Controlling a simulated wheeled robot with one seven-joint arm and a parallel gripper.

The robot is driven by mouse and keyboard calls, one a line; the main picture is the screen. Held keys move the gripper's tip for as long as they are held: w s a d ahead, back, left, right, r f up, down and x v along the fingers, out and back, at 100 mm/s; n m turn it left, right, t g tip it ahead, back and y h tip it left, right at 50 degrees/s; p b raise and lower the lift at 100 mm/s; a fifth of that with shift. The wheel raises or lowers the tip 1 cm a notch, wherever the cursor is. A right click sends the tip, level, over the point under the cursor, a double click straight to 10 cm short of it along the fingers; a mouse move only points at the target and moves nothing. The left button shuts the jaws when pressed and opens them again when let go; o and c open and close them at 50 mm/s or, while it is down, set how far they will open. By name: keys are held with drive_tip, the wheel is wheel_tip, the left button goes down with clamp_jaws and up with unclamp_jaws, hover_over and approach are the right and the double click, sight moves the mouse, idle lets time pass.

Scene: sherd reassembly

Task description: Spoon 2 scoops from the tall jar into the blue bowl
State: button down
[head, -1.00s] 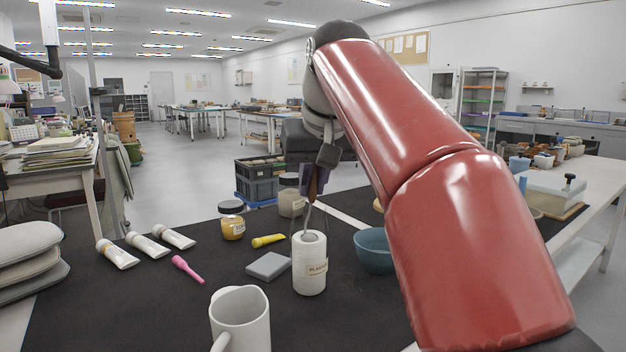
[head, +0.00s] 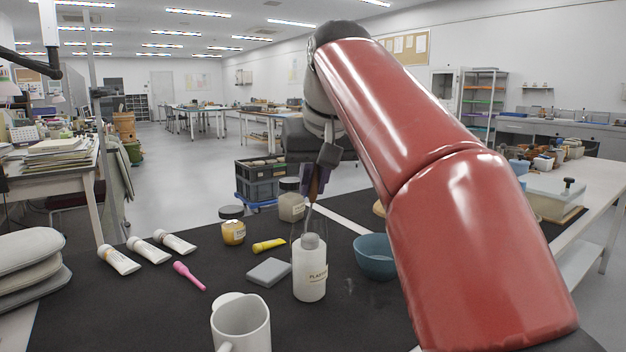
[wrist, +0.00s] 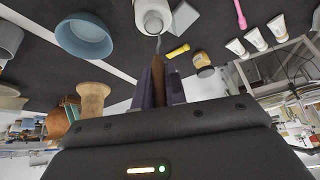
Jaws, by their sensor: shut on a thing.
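The tall jar (head: 311,283), white with a label, stands upright on the dark table mat. Its upper part looks blurred, with a pale rounded shape at the mouth. My gripper (head: 314,190) is above the jar, shut on the brown handle of the spoon (wrist: 158,82). The spoon's thin metal shaft points down to the jar's mouth; its tip is not clear, so I cannot tell whether it is inside or carries anything. The blue bowl (head: 374,262) stands just right of the jar, partly behind my arm. In the wrist view the bowl (wrist: 84,38) is left of the jar (wrist: 153,14).
A white mug (head: 241,325) stands in front. A grey block (head: 269,272), a yellow tube (head: 268,245), a pink tool (head: 188,276) and two dark-lidded jars (head: 233,230) (head: 291,206) lie or stand around. White tubes (head: 118,260) and grey cushions (head: 30,265) are at left.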

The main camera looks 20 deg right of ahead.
drive_tip(key=shift+s+d+r+p, duration=0.1)
drive_tip(key=shift+r+p, duration=0.9)
drive_tip(key=shift+r, duration=0.15)
drive_tip(key=shift+s+r+p, duration=0.1)
drive_tip(key=shift+r+p, duration=0.9)
drive_tip(key=shift+r, duration=0.15)
drive_tip(key=shift+s+r+p, duration=0.15)
drive_tip(key=shift+r+p, duration=0.3)
drive_tip(key=shift+r, duration=2.45)
